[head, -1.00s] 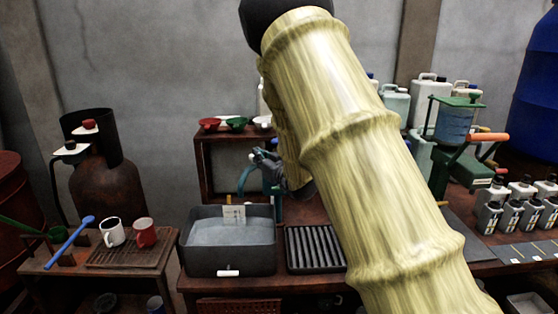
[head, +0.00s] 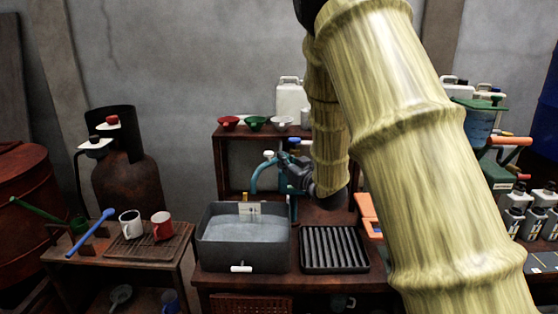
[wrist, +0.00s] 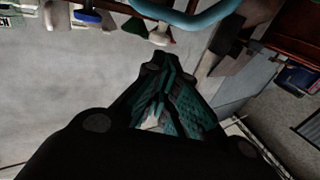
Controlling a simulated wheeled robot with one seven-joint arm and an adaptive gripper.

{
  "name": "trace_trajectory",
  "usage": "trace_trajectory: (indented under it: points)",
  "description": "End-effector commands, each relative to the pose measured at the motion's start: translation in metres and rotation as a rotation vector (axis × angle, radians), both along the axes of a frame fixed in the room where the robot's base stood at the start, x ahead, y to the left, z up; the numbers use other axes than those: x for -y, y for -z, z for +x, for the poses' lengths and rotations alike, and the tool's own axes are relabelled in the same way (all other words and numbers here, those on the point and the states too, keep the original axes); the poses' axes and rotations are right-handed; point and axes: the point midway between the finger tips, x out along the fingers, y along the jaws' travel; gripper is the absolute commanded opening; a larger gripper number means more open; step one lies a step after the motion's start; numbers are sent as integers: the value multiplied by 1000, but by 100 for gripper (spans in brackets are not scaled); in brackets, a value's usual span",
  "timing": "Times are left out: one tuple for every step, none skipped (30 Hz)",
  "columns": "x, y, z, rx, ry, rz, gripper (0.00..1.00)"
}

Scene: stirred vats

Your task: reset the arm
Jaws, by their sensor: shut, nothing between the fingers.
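My gripper (head: 290,176) is in the air in front of the wooden shelf, above and behind the right end of the grey basin. My yellow-green arm covers much of the right half of the head view. In the wrist view the gripper's dark fingers (wrist: 172,100) with teal pads are together, with nothing between them. A curved teal pipe (head: 262,172) stands just left of the gripper. It also shows large at the top of the wrist view (wrist: 185,14). I cannot tell whether they touch.
The grey basin (head: 242,262) with a small card and a ribbed black tray (head: 333,250) stand on the bench. Bottles crowd the right.

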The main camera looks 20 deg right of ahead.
Motion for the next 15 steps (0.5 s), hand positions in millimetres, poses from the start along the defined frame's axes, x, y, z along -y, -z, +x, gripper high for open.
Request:
trace_trajectory:
  points:
    - [-2, 3, -9, 0, -2, 2, 0]
    - [-3, 3, -15, -1, -3, 2, 0]
    - [-3, 3, -22, -1, -3, 1, 0]
    - [-3, 4, -27, -2, -4, 1, 0]
    - [-3, 3, -32, -1, -5, 0, 0]
    - [-3, 3, -39, -1, -5, 0, 0]
    - [-3, 3, -43, -1, -4, 1, 0]
    - [-3, 3, -47, 0, -4, 1, 0]
    - [-2, 2, -53, -1, -4, 1, 0]
    - [-2, 2, -57, -1, -3, 1, 0]
    - [-2, 2, -60, -1, -3, 1, 0]
    - [-2, 2, -63, -2, -3, 0, 0]
    - [-2, 2, -66, -2, -3, 0, 0]
    - [-2, 2, -67, -2, -3, 0, 0]
    - [-2, 2, -69, -2, -3, 0, 0]
